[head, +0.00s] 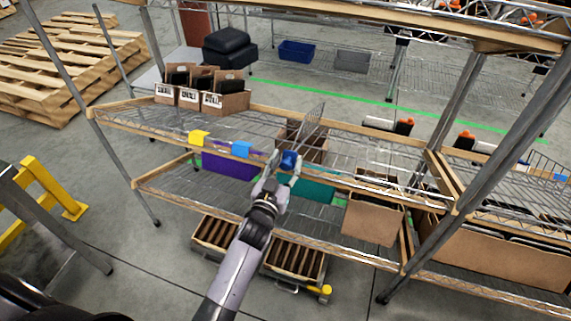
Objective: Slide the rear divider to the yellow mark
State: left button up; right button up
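A wire mesh divider (313,122) stands tilted on the upper wire shelf, near the middle of the rack. A yellow mark (199,138) hangs over the shelf's front edge, to the left of the divider. A blue mark (241,149) sits on the same edge between them. My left gripper (287,162) is at the front edge, just below the divider, with its fingers around or beside a small blue piece (290,159). Whether the fingers press on it cannot be told. My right gripper is not in view.
An open brown carton (308,149) is on the shelf by the divider. Small cartons with black items (229,103) stand at the shelf's left end. The shelf between the left cartons and the divider looks clear.

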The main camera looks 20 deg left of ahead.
pick_arm(q)
jog(key=c, duration=0.8)
grip_shut()
jog(key=w+a, duration=0.1)
jog(key=a, duration=2.9)
jog(key=o, duration=0.9)
grip_release()
jog(key=shift+o, duration=0.2)
